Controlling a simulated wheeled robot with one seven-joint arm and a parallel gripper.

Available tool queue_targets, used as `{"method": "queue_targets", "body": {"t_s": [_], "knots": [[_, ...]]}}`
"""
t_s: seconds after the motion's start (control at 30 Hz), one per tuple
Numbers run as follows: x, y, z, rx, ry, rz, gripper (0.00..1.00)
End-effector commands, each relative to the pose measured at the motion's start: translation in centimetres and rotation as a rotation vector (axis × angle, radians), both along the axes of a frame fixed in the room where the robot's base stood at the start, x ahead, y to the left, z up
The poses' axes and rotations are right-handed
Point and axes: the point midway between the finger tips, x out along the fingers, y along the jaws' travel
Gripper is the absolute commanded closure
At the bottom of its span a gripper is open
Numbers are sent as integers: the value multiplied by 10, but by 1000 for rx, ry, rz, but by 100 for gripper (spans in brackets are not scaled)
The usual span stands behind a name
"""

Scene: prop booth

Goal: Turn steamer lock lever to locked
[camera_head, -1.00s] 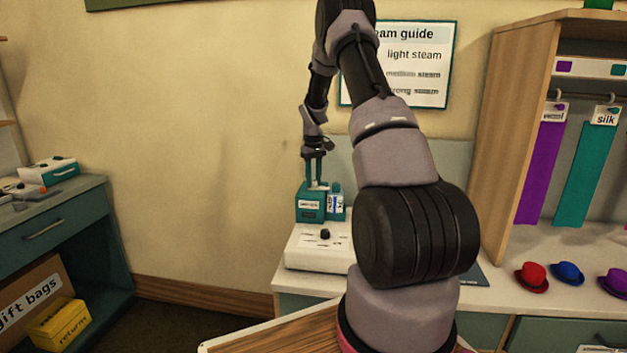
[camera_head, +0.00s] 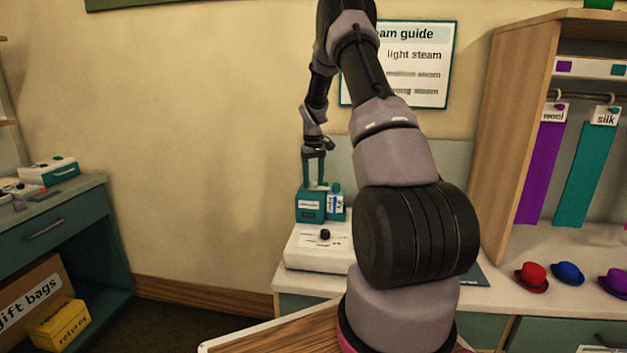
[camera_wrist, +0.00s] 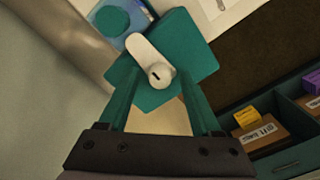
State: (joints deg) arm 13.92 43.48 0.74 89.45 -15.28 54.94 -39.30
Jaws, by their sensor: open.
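The lock lever (camera_wrist: 147,58) is a white handle with a round pivot end, on the teal top of the steamer box (camera_wrist: 180,36) in the wrist view. It points up and to the left in that view. My gripper (camera_wrist: 156,75) is open, with one teal finger on each side of the lever's pivot end. I cannot tell whether a finger touches it. In the head view my gripper (camera_head: 316,187) points down at the top of the teal steamer box (camera_head: 310,206). The lever is too small to make out there.
A blue-and-white bottle (camera_head: 336,202) stands right beside the box; its cap (camera_wrist: 112,20) shows near the lever. Red (camera_head: 532,277) and blue (camera_head: 568,273) hats sit farther right on the counter.

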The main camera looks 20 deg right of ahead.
Motion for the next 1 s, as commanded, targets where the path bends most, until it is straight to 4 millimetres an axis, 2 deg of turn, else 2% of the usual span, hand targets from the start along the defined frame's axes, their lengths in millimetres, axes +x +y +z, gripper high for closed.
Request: {"method": "queue_targets", "body": {"t_s": [0.17, 0.4, 0.6, 0.73, 1.0], "knots": [[1, 0, 21, -1, -4, 1, 35], [1, 0, 69, -2, -6, 1, 35], [1, 0, 98, -1, -2, 0, 35], [0, 0, 106, -1, -1, 1, 35], [0, 0, 107, 0, 0, 0, 35]]}}
